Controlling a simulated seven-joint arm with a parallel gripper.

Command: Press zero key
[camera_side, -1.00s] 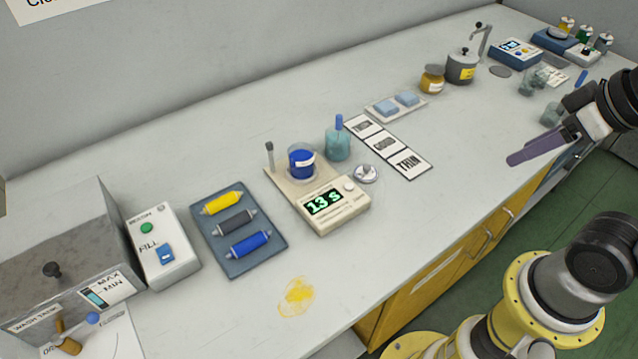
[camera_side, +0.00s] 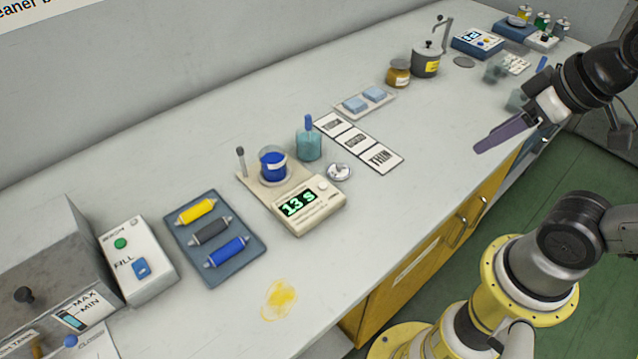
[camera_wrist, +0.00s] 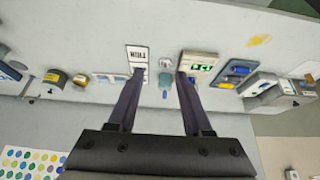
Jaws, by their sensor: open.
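No key marked zero can be read in either view. A cream device (camera_side: 315,213) with a green display reading "13 s" (camera_side: 298,203) stands mid-bench, with a small round pale button or knob on its panel; it also shows in the wrist view (camera_wrist: 203,57). A blue device (camera_side: 478,43) with a lit display and small buttons stands at the far right end; its labels are too small to read. My gripper (camera_side: 482,147) is open and empty, raised near the bench's front edge, right of the cream device. Its two fingers (camera_wrist: 160,72) are spread in the wrist view.
A cup of blue liquid (camera_side: 272,166) stands on the cream device's plate. Beside it are a teal jar (camera_side: 309,145), a small round metal piece (camera_side: 339,172) and a label strip (camera_side: 358,143). A blue tray (camera_side: 250,258) holds coloured cylinders. The front bench is mostly clear except a yellow smear (camera_side: 279,300).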

